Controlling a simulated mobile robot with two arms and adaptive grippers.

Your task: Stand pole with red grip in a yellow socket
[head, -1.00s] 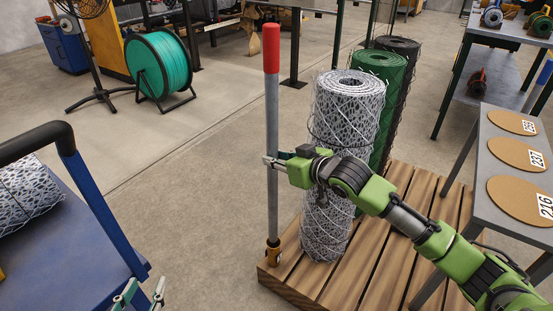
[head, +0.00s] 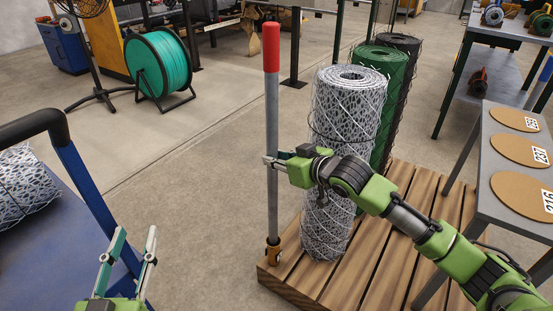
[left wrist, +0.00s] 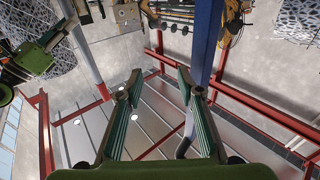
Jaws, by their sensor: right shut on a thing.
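The pole (head: 272,130) is grey with a red grip (head: 271,47) at its top. My left gripper (head: 129,248) is open and empty at the lower left, near the blue cart. In the left wrist view its two fingers (left wrist: 157,90) are spread apart with nothing between them.
Rolls of wire mesh (head: 345,150) stand on the wooden platform (head: 375,270) just right of the pole. A blue cart (head: 50,250) with a mesh roll is at left. A grey table (head: 510,215) with numbered discs is at right. The floor between cart and platform is clear.

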